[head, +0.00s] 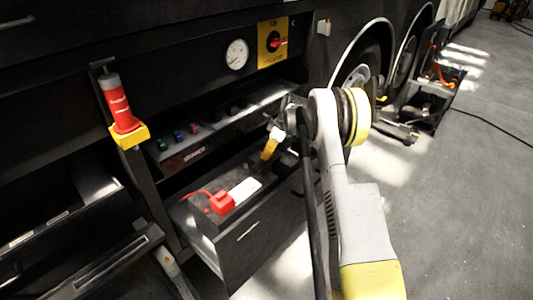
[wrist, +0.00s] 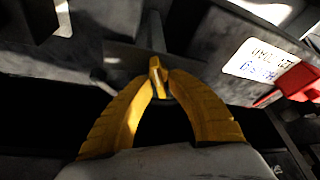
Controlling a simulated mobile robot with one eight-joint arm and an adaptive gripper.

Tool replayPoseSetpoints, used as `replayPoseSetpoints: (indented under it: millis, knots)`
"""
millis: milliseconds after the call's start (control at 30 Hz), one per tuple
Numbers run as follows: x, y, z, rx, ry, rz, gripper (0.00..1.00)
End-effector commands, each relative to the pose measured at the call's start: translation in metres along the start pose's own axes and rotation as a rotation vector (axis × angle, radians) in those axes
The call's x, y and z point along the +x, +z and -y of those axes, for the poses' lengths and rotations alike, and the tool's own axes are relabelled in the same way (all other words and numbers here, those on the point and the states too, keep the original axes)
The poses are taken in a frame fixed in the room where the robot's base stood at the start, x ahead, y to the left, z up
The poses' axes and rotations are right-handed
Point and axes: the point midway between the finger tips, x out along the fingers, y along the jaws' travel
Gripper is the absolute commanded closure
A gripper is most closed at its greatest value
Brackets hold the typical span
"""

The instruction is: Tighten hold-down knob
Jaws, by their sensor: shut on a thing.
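My gripper (wrist: 157,88) has its two yellow fingers closed together at the tips in the wrist view. Between them is a small upright yellow piece with a dark part, which looks like the hold-down knob (wrist: 155,66). A dark upright bar stands just behind it. In the head view my gripper (head: 268,150) reaches down over the back of the open drawer (head: 250,238). The knob cannot be made out there. The dark battery with a white label (head: 244,190) lies in the drawer; the label also shows in the wrist view (wrist: 255,60).
A red terminal cover (head: 222,202) with a red cable sits on the battery, left of my gripper. Above are a shelf with coloured caps (head: 178,136), a gauge (head: 237,54) and a red isolator switch (head: 276,42). A red-and-grey tube (head: 117,106) stands at left.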

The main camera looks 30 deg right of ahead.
Motion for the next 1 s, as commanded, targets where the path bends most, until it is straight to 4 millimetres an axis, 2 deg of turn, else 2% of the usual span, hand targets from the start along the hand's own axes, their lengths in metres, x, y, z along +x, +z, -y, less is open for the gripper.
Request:
replayPoseSetpoints:
  millis: [1000]
  knots:
    - [0.0002,0.0027,-0.0036,0.888,0.368,0.003,1.0]
